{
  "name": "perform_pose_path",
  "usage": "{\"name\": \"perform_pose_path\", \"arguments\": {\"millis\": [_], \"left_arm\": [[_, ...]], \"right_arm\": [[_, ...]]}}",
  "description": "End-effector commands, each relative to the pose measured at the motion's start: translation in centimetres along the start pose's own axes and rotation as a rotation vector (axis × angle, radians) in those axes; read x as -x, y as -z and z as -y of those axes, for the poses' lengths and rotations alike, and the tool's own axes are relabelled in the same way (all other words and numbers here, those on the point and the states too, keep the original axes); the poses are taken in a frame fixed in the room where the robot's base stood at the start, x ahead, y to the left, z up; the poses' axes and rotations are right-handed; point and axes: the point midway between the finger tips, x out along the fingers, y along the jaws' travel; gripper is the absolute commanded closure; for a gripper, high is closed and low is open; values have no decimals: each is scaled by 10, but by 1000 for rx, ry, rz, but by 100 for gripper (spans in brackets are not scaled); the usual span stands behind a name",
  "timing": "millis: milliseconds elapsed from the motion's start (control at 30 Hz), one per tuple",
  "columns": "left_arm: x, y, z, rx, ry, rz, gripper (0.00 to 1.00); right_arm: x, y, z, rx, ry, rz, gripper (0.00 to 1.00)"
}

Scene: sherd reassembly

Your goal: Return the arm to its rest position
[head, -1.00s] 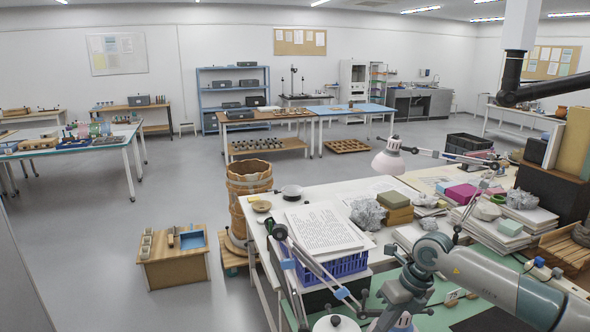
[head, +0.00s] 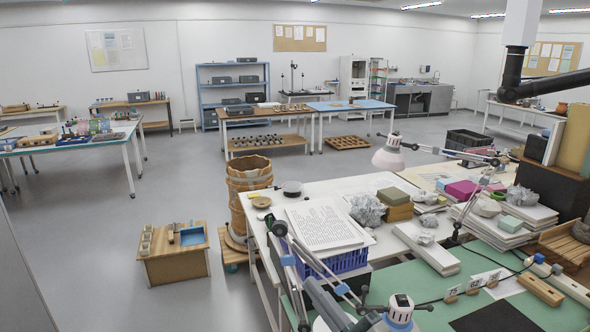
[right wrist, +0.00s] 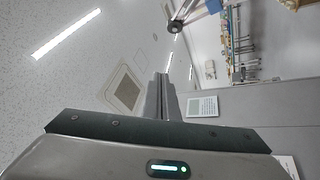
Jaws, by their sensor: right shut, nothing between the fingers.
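My right gripper (right wrist: 160,90) shows in the right wrist view with its two dark fingers together and nothing between them. That view is tilted and takes in ceiling lights and wall, with no work surface close to the fingertips. In the head view, a grey piece of what looks like my right arm shows low in the middle, in front of the worktable; its fingertips cannot be made out there. My left gripper is in neither current view.
The worktable has a green mat (head: 390,287), a black pad (head: 493,319), number tags (head: 474,284) and a wooden block (head: 540,289). Jointed lamps, one with a pale head (head: 388,157), stand over it. A blue crate (head: 343,262) and a wooden barrel (head: 247,190) are near its left side.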

Motion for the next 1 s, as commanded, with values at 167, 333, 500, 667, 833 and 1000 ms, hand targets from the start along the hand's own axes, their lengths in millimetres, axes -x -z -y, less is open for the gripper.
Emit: {"name": "perform_pose_path", "arguments": {"millis": [167, 333, 500, 667, 833, 1000], "left_arm": [[0, 0, 0, 0, 0, -1, 52], [0, 1, 0, 0, 0, -1, 52], [0, 1, 0, 0, 0, -1, 52], [0, 1, 0, 0, 0, -1, 52], [0, 1, 0, 0, 0, -1, 52], [0, 1, 0, 0, 0, -1, 52]], "right_arm": [[62, -64, 12, -249, -49, 385, 100], [149, -110, 48, -466, -23, 753, 100], [246, -122, 95, -647, 58, 1076, 100], [329, -107, 132, -785, 160, 1325, 100], [385, -84, 154, -874, 249, 1484, 100], [424, -62, 167, -935, 321, 1592, 100]]}}
